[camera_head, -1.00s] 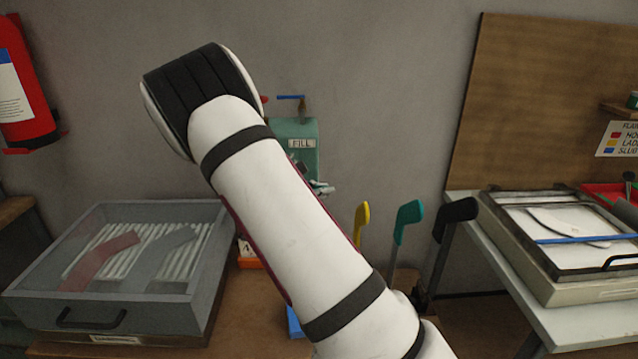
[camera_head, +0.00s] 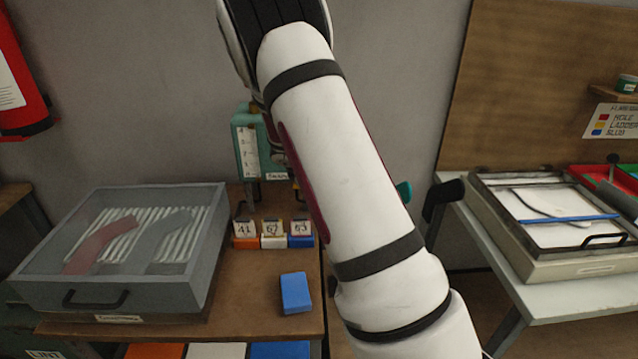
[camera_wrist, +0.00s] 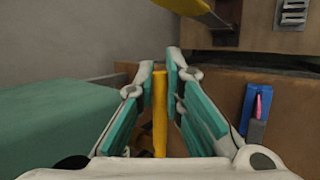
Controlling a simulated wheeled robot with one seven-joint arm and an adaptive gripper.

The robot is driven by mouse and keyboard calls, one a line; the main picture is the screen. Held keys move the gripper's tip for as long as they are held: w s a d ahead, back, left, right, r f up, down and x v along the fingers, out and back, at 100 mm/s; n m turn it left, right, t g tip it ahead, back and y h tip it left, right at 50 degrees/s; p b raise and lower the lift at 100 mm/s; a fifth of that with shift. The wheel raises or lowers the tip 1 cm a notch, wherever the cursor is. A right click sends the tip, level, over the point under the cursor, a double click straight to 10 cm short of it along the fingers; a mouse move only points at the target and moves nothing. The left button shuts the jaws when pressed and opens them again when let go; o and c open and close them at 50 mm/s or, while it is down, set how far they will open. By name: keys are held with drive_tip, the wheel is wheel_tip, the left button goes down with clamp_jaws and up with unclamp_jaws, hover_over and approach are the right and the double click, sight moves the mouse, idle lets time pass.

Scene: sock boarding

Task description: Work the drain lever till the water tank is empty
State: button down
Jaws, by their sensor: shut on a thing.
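The teal water tank (camera_head: 246,140) stands against the wall, partly hidden by my arm. A white number scale is on its front, and a small label lies low on it. The water level is too small to read. In the wrist view a large teal surface (camera_wrist: 60,135) fills the lower left. My gripper (camera_wrist: 163,75) is hidden in the head view. In the wrist view its teal-padded fingers are closed around an upright yellow bar (camera_wrist: 160,112). I cannot tell for sure whether this bar is the drain lever. A yellow piece (camera_wrist: 193,9) crosses the top.
A grey lidded box (camera_head: 70,285) stands left on the wooden table. A blue block (camera_head: 295,293) and numbered cards (camera_head: 272,230) lie near the tank. A black foot-shaped form (camera_head: 440,198) stands right of my arm. A tray (camera_head: 555,215) sits on the right table.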

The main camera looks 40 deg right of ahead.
drive_tip(key=shift+f, duration=0.1)
idle(0.3)
drive_tip(key=c, duration=1.7)
unclamp_jaws()
drive_tip(key=shift+o, duration=0.2)
drive_tip(key=v, duration=1.2)
drive_tip(key=shift+d, duration=0.15)
